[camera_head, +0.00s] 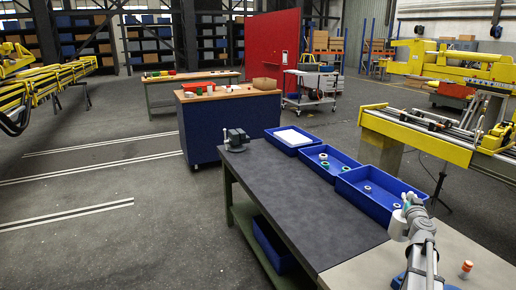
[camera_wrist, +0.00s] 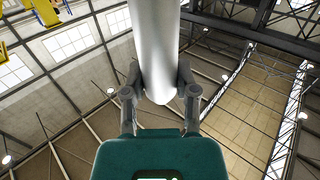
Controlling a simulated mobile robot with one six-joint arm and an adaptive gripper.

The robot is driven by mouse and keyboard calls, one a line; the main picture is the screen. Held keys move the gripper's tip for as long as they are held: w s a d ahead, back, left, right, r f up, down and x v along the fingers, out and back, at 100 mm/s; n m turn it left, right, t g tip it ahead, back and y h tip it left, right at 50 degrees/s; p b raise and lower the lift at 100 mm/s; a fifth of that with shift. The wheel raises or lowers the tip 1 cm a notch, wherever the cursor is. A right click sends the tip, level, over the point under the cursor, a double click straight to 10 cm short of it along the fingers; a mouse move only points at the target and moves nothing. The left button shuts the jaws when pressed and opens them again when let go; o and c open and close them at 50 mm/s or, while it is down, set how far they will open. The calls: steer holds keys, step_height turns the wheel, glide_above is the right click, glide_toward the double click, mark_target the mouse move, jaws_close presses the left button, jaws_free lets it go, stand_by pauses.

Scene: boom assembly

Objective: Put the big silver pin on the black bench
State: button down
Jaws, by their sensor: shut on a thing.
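The big silver pin (camera_wrist: 153,35) is a thick, smooth silver cylinder in the wrist view. My gripper (camera_wrist: 159,78) is shut on it near its rounded lower end, one finger on each side. The pin's far end runs out of the picture at the top. In the head view, a pale cylinder (camera_head: 398,226) at my gripper (camera_head: 408,208) appears to be the pin, held in the air at the right. The black bench (camera_head: 295,190) has a dark, mostly bare top, to the left of my gripper.
A grey vise (camera_head: 236,140) stands at the bench's far left corner. Blue trays (camera_head: 364,206) with rings line its right edge. A lighter surface (camera_head: 370,268) adjoins it in front, with an orange-topped item (camera_head: 466,268) at right. The bench's middle is free.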

steer(key=shift+w+d, duration=0.1)
steer(key=shift+w, duration=0.35)
stand_by(0.3)
steer(key=w+a+n+y, duration=0.3)
steer(key=w+a+y, duration=0.1)
steer(key=a, duration=0.3)
steer(key=w+a+n+t+y, duration=0.1)
steer(key=w+a+n+y, duration=0.1)
steer(key=w+a+y, duration=0.2)
steer(key=a+y, duration=0.1)
steer(key=a, duration=0.2)
steer(key=shift+a+r+n, duration=0.2)
steer(key=shift+a+n, duration=0.05)
steer(key=shift+n, duration=0.15)
steer(key=shift+w, duration=0.15)
steer(key=w+a+f+b, duration=0.2)
steer(key=w+f+b, duration=0.6)
steer(key=w, duration=0.5)
steer(key=shift+a+f+b, duration=0.15)
steer(key=shift+f+b, duration=0.25)
steer(key=shift+f, duration=0.25)
